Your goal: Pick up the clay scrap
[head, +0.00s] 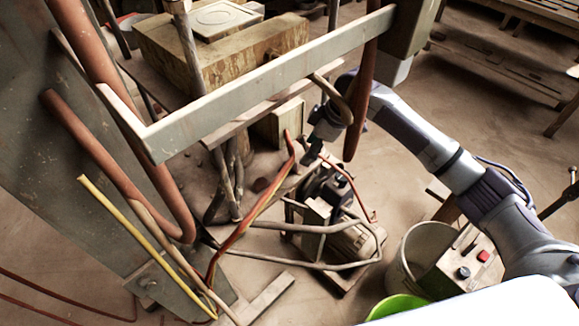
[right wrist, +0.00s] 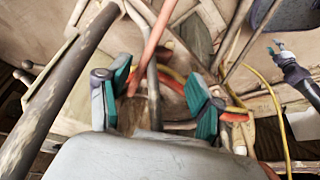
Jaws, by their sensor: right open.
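A small reddish-brown lump (head: 262,184), which may be the clay scrap, lies on the dusty floor beside the pipes in the head view. I cannot be sure what it is. My right gripper (head: 312,148) hangs below the grey press arm, right of this lump and above the motor unit. In the right wrist view its teal finger pads stand apart, so the right gripper (right wrist: 162,92) is open. Hoses and pipes show behind the gap, and I see no held thing. A slim arm with teal tips, apparently my left gripper (right wrist: 277,47), shows small at the upper right.
The grey press arm (head: 260,85) and red-brown pipes cross close to my right arm. A motor unit (head: 335,235) in a tube frame stands below. A bucket (head: 425,245) and a green bowl (head: 397,305) stand at lower right.

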